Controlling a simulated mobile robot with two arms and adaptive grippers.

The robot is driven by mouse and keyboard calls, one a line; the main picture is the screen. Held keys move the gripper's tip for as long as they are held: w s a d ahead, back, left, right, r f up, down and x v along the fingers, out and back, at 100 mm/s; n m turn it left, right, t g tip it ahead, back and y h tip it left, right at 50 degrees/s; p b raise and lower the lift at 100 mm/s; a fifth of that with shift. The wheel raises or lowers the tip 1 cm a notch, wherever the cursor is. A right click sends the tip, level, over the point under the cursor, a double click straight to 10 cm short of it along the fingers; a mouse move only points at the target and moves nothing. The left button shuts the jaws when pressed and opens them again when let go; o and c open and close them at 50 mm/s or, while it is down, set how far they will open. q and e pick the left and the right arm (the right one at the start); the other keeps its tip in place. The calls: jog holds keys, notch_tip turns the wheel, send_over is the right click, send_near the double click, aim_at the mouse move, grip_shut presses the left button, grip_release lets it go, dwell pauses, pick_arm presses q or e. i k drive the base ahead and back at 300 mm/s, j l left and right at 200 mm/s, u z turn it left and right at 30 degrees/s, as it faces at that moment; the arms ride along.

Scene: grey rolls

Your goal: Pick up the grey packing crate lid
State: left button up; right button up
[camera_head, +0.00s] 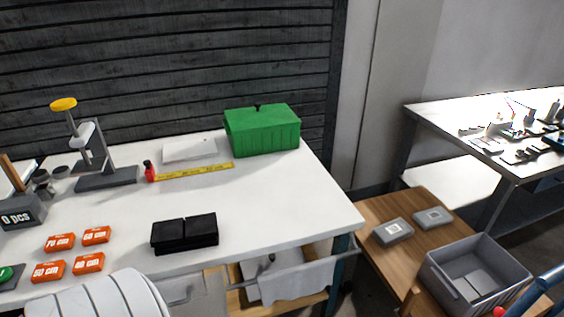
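An open grey crate (440,281) stands at the lower right on a low wooden table, with pale flat pieces inside. No lid lies on top of it. Two small flat grey boxes with pale labels lie on the wooden table: one nearer (392,232) and one farther (433,217). I cannot tell whether either is the packing crate lid. Neither of my grippers shows in the head view, so I cannot see whether they are open or shut.
The white workbench (270,205) holds a green lidded box (262,131), a yellow ruler (195,172), a black case (184,234), several orange boxes and a press stand (105,178). A white ribbed shape (98,298) fills the lower left. Another bench (440,112) stands at right.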

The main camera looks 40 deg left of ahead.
aim_at(274, 262)
jog(key=u, duration=1.45)
